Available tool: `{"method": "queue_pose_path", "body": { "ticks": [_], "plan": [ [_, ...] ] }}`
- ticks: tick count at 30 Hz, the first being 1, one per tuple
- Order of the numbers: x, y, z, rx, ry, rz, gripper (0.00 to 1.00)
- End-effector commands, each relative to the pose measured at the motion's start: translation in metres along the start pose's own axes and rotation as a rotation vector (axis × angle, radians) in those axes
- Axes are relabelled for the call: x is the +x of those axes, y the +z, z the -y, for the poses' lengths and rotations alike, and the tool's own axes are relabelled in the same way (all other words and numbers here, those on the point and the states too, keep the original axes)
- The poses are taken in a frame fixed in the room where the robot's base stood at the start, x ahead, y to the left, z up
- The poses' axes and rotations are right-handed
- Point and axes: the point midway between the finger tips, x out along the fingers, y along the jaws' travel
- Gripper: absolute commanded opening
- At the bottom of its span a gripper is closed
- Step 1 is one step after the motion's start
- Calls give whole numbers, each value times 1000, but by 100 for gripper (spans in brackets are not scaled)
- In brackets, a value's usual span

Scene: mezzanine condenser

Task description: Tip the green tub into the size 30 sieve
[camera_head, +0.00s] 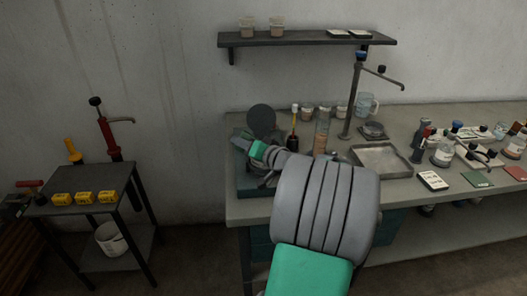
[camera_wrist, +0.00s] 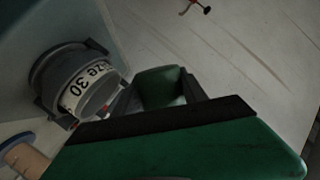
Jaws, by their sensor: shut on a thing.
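In the wrist view, my gripper (camera_wrist: 163,92) is shut on the green tub (camera_wrist: 160,84), which sits between its two dark fingers. The tub's mouth and contents cannot be made out. The size 30 sieve (camera_wrist: 80,84), a dark round vessel with a white band partly reading "ze 30", is just left of the tub and apart from it in the picture. In the head view, my gripper (camera_head: 248,147) is over the left end of the bench. The tub cannot be told clearly from my green gripper parts there, and the sieve is mostly hidden or indistinct.
A dark upright disc (camera_head: 262,119) stands behind my gripper. A tall metal stand (camera_head: 351,105), jars and a shallow grey tray (camera_head: 381,160) are to the right. A small table (camera_head: 85,183) with yellow boxes stands at left, with clear floor between.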

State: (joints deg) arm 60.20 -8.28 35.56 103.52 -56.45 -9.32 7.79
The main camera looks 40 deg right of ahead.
Motion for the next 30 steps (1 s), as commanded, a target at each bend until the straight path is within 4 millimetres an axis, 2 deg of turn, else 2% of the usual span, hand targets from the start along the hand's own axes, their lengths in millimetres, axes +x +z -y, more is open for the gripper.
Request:
{"method": "queue_pose_path", "body": {
  "ticks": [30],
  "plan": [
    [0, -1, -2, 134, -27, 18, 9]
  ]
}}
